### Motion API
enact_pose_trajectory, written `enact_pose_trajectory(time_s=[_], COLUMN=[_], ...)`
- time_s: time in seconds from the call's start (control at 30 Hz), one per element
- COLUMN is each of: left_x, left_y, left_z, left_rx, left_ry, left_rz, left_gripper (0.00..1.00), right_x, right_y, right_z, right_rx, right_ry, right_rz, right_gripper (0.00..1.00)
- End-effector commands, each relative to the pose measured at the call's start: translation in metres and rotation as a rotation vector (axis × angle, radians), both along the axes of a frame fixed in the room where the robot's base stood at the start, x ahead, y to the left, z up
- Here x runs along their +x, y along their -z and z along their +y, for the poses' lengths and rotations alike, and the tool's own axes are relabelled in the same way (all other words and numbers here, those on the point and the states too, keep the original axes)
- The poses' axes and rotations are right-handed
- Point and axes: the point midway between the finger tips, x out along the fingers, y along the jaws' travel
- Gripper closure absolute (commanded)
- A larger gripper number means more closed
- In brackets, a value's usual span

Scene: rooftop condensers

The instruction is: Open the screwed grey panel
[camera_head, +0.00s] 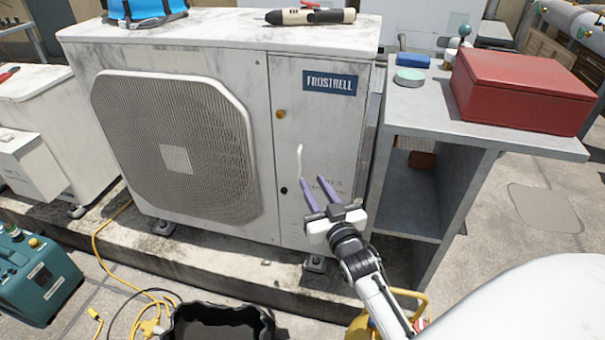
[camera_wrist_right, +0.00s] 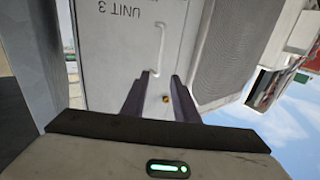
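The grey panel (camera_head: 315,135) is the right front part of the FROSTRELL condenser, closed flush with its body. It has a pale upright handle (camera_head: 299,160), a brass-coloured screw (camera_head: 281,114) at its upper left edge and a small dark spot (camera_head: 284,190) lower down. My right gripper (camera_head: 312,181) is open and empty in front of the panel's lower part, fingers pointing up toward the handle. The upside-down right wrist view shows the handle (camera_wrist_right: 160,45) beyond the fingertips (camera_wrist_right: 162,77) and the brass screw (camera_wrist_right: 166,98) between the fingers. My left gripper is not in view.
A black and beige power screwdriver (camera_head: 310,16) and a blue bag (camera_head: 145,10) lie on the condenser. A grey shelf (camera_head: 425,125) with a red box (camera_head: 525,88) stands close right. A black bin (camera_head: 220,325), yellow hose and teal machine (camera_head: 35,280) crowd the floor.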

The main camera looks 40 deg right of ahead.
Motion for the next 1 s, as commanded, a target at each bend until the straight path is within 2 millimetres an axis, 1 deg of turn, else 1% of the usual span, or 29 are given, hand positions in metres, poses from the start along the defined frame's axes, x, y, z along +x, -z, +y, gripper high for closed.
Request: enact_pose_trajectory(time_s=[0.3, 0.5, 0.67, 0.93, 0.97, 1.0], left_x=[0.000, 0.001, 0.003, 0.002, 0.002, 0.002], left_y=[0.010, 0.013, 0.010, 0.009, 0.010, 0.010], left_z=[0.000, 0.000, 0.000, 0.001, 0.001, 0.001], left_rx=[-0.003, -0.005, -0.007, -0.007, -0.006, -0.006], left_ry=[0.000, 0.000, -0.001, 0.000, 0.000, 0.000], left_rz=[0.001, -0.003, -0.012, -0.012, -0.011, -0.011], left_gripper=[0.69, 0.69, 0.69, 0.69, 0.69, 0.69], right_x=[0.054, 0.082, 0.091, 0.093, 0.092, 0.092], right_y=[-0.001, -0.001, -0.001, -0.001, -0.001, -0.001], right_z=[-0.015, -0.023, -0.025, -0.026, -0.026, -0.026], right_rx=[-0.003, -0.002, -0.001, -0.001, -0.001, -0.001], right_ry=[-0.001, -0.002, -0.002, -0.002, -0.002, -0.002], right_rz=[0.000, 0.001, 0.002, 0.003, 0.003, 0.003], right_gripper=[0.73, 0.73, 0.73, 0.73, 0.76, 0.83])
